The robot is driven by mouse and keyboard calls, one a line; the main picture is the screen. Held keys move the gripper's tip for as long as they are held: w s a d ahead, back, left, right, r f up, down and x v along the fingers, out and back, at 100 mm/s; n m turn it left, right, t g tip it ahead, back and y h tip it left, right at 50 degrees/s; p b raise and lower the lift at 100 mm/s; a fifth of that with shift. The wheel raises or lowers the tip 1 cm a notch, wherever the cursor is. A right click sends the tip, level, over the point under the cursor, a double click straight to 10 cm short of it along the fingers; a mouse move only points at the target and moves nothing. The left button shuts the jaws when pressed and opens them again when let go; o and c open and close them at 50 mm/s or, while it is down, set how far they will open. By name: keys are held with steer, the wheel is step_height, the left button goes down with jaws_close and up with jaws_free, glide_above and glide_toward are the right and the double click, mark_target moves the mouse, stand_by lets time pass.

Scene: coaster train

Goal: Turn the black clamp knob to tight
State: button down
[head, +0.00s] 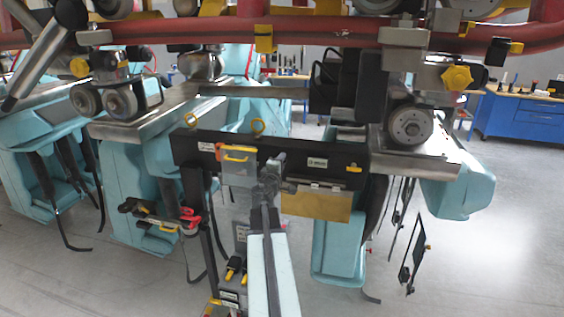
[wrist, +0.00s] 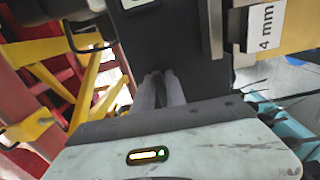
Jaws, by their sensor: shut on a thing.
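My gripper (head: 270,165) is at the front of the black beam (head: 215,143), between a yellow-handled box and a brass plate. In the wrist view its two grey fingers (wrist: 160,78) are close together, with their tips against a dark surface. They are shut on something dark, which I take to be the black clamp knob. The knob's outline is mostly hidden by the fingers and blends with the dark beam, so its turn angle and any tight mark cannot be read.
The yellow-handled box (head: 238,168) hangs just left of my gripper, and the brass plate (head: 316,206) just right. A white "4 mm" label (wrist: 264,27) shows close by. The red rail (head: 330,35) runs above. Teal seats (head: 340,250) stand below. Floor is open at the right.

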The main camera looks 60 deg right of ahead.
steer(key=shift+w+r, duration=0.15)
steer(key=shift+w, duration=0.05)
steer(key=c, duration=1.6)
jaws_free()
steer(key=shift+o, duration=0.6)
steer(key=shift+w+d, duration=0.1)
steer(key=v, duration=0.8)
steer(key=shift+d, duration=0.1)
